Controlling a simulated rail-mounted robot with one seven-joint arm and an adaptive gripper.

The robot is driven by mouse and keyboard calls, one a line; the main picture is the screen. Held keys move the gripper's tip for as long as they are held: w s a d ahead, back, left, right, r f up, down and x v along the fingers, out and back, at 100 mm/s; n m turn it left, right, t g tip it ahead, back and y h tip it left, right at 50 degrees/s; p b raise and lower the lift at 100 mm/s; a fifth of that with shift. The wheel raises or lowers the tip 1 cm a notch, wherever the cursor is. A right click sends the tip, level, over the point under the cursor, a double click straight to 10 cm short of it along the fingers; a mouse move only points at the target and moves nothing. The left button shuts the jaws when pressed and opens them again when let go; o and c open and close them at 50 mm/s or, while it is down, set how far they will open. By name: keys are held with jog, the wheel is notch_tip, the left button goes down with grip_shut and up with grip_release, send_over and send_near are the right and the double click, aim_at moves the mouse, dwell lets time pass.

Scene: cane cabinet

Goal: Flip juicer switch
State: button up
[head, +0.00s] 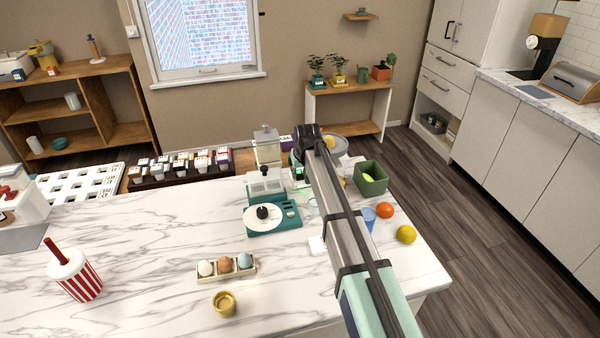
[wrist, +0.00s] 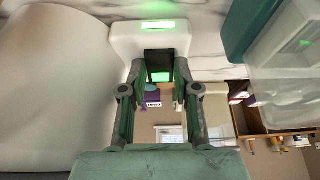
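The juicer (wrist: 60,85) fills the left of the wrist view as a large smooth white body. A white block with a bright green light (wrist: 157,24) juts from it at top centre. Below that block is a dark square part with a second green glow (wrist: 160,76); I cannot tell which part is the switch. My gripper (wrist: 160,68) is open, its two fingers on either side of the dark square part, close to the block. Contact cannot be told. In the head view the juicer (head: 338,145) is partly hidden behind my arm, with something yellow on top.
A teal-based appliance with a clear container (head: 266,180) stands close on the left of my gripper. A teal scale (head: 285,223) is in front. A green bin (head: 371,178), an orange (head: 385,210) and a lemon (head: 407,234) are to the right. An egg tray (head: 226,268) lies nearer.

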grip_shut()
jog(key=shift+w+a+r+g+h+p, duration=0.2)
jog(key=shift+w+r+g+h+p, duration=0.15)
jog(key=shift+g+p, duration=0.5)
jog(key=shift+f+g+p, duration=0.2)
jog(key=shift+g+p, duration=0.3)
jog(key=shift+g, duration=0.05)
jog(key=shift+h, duration=0.25)
jog(key=o, duration=0.7)
grip_release()
jog(key=shift+r, duration=0.1)
